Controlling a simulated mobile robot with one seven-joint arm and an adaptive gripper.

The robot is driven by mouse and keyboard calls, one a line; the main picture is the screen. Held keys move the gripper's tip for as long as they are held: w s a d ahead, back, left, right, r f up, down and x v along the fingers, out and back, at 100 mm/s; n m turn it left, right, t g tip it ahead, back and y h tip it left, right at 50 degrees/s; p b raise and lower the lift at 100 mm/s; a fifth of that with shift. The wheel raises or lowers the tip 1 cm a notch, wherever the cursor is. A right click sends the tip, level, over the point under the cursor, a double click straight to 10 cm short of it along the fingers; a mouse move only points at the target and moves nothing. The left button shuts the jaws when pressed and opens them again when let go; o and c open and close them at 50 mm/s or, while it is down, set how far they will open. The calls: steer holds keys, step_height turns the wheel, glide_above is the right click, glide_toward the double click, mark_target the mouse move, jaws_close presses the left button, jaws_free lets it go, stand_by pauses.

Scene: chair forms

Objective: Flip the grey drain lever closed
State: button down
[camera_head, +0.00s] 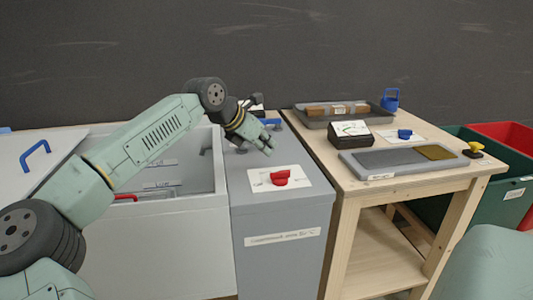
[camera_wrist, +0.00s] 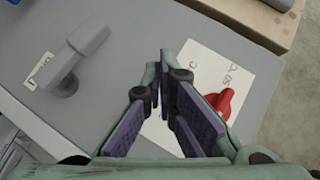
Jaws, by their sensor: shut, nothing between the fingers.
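The grey drain lever (camera_wrist: 88,40) shows in the upper left of the wrist view. It sits on the grey top surface beside a small white label (camera_wrist: 38,72), and its arm slants toward the upper right. In the head view it is mostly hidden by my arm and gripper. My gripper (camera_wrist: 160,68) is shut and empty. It points down over the grey cabinet top, between the lever and the red knob, apart from the lever. In the head view my gripper (camera_head: 266,148) hangs just behind the red knob's plate.
A red knob (camera_head: 280,178) on a white plate (camera_head: 258,181) sits at the cabinet's front; the knob also shows in the wrist view (camera_wrist: 222,101). A grey open basin (camera_head: 215,192) lies to the left. A wooden table (camera_head: 330,160) with trays stands to the right.

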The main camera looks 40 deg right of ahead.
steer(key=s+r, duration=0.1)
steer(key=a+r, duration=0.1)
steer(key=s+a+r, duration=0.1)
steer(key=shift+s+a+r+b, duration=0.25)
steer(key=shift+s+r+b, duration=0.05)
steer(key=shift+r+b, duration=0.05)
stand_by(0.3)
